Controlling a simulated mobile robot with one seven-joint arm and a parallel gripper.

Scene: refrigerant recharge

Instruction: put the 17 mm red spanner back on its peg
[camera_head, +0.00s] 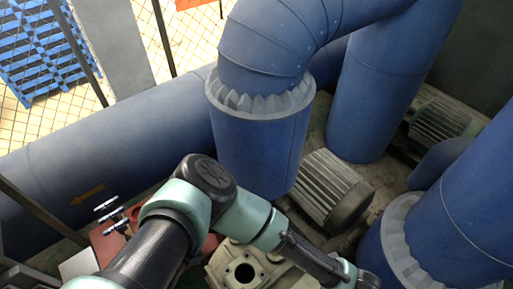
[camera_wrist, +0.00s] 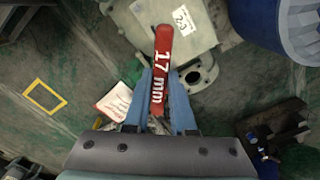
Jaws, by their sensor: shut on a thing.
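The red spanner (camera_wrist: 162,62), marked "17 mm" in white, shows in the wrist view. My gripper (camera_wrist: 160,100) is shut on it, with one blue finger on each side of the handle. The spanner points away from the gripper, its far end over a pale machine casing. Its lower end between the fingers is partly hidden. The peg is not seen in either view. In the head view my arm reaches to the lower right and the gripper and spanner are out of sight.
Large blue pipes (camera_head: 262,150) stand close around my arm in the head view. A ribbed motor (camera_head: 325,185) lies beside them. In the wrist view a yellow square outline (camera_wrist: 43,96) marks the green floor, and a dark fitting (camera_wrist: 275,130) sits at right.

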